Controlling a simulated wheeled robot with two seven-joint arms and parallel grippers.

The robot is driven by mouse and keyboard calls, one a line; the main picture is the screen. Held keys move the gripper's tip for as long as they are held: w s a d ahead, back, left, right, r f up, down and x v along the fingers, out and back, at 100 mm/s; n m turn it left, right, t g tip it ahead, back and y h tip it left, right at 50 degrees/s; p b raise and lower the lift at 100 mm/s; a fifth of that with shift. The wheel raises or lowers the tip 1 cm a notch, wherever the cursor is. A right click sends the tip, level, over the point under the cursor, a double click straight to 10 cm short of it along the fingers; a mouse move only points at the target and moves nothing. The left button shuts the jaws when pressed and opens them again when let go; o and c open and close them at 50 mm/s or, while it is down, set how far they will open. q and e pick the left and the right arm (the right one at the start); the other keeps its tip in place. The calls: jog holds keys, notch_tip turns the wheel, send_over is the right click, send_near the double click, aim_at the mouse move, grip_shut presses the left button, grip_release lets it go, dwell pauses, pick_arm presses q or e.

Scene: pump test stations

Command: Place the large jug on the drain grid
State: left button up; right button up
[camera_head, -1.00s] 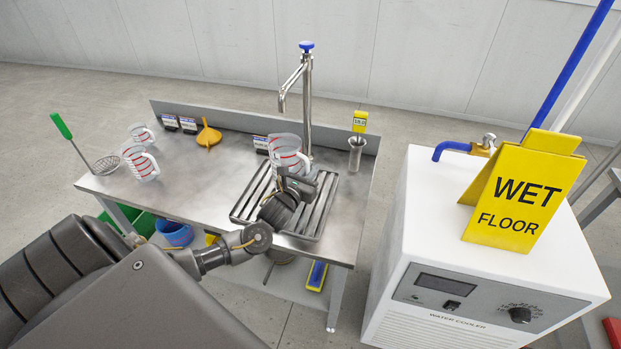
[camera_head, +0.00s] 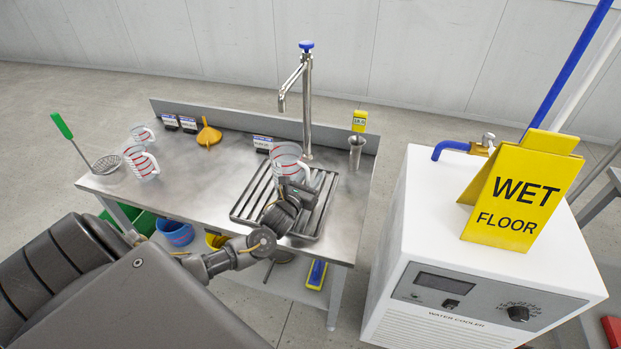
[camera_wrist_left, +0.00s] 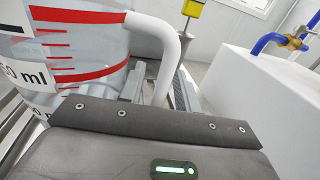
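The large jug (camera_head: 286,158) is clear with red markings and a white handle. It is upright over the drain grid (camera_head: 247,207), a slatted metal tray under the tap. I cannot tell whether its base touches the slats. My right gripper is not in view.
Two other jugs (camera_head: 140,162) stand at the bench's left, near a strainer (camera_head: 106,164) and an orange funnel (camera_head: 208,136). The tap (camera_head: 307,100) rises behind the grid. A white cooler (camera_head: 420,220) with a yellow sign (camera_head: 520,195) is further right.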

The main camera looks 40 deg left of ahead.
pick_arm(q)
jog(key=shift+r, duration=0.1)
jog(key=s+d, duration=0.1)
jog(key=s, duration=1.1)
jog(key=shift+d+b, duration=0.3)
jog(key=shift+b, duration=0.15)
